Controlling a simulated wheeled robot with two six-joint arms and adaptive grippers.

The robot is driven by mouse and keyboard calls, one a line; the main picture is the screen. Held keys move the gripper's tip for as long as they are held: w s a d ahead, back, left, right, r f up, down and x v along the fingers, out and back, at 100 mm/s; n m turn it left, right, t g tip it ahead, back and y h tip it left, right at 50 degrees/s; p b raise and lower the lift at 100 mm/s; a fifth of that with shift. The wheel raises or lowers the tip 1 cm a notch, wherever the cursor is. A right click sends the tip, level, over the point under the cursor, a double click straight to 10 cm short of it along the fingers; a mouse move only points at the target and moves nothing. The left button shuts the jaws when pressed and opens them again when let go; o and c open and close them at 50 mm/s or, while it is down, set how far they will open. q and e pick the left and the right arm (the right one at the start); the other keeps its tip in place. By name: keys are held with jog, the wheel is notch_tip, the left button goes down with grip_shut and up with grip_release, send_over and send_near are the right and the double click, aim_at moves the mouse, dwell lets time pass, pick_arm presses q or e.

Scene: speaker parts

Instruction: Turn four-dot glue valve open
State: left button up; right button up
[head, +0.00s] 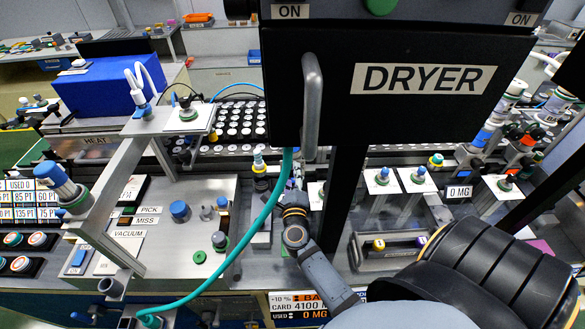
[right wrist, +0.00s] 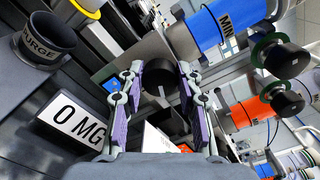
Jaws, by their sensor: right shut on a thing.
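My right gripper (head: 295,195) reaches in from the lower right of the head view, beneath the dryer front. In the right wrist view its two purple-padded fingers (right wrist: 158,97) lie on either side of a round black knob (right wrist: 158,78), and it is shut on that knob. The knob is the handle of a valve at the end of a dark body. The dots that would mark this valve are not visible, so I cannot tell its number or how far it is turned. My left gripper is not in view.
The black dryer (head: 425,80) with its grey handle (head: 312,105) hangs above my right gripper. A green hose (head: 240,255) curves down on the left. The wrist view shows a purge cup (right wrist: 45,42), a 0 MG sign (right wrist: 78,122), blue (right wrist: 222,28) and orange (right wrist: 250,112) cylinders.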

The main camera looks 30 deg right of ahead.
jog(key=shift+n+p, duration=1.6)
jog(key=shift+n, duration=0.5)
jog(key=o, duration=1.2)
jog(key=shift+c, duration=0.2)
